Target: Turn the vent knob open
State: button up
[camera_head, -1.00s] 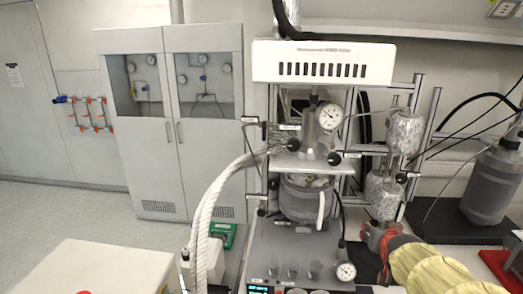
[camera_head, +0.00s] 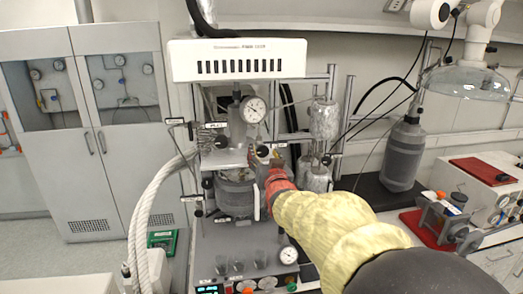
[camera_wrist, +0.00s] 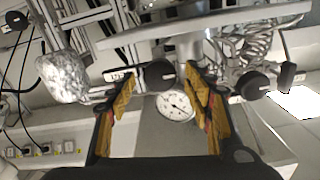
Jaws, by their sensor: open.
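A reactor stand has small black knobs at its upper plate. One black knob (camera_wrist: 160,75) shows between the spread fingers in the wrist view; it appears at the right of the plate in the head view (camera_head: 263,151). A second black knob (camera_wrist: 253,85) lies farther right in the wrist view, outside the fingers, and left in the head view (camera_head: 220,141). The labels are too small to read, so I cannot tell which is the vent knob. My gripper (camera_wrist: 160,88) is open and empty, close to the first knob; contact is unclear. It also shows in the head view (camera_head: 262,164).
A pressure gauge (camera_head: 253,110) sits above the plate. Foil-wrapped cylinders (camera_head: 324,120) stand to the right of the knob. A white hose (camera_head: 150,212) hangs at the left. A grey bottle (camera_head: 404,155) and a red-topped instrument (camera_head: 480,171) are at the right.

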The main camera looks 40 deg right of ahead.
aim_at(263, 152)
jog(key=shift+x, duration=1.55)
jog(key=shift+c, duration=0.2)
jog(key=c, duration=1.1)
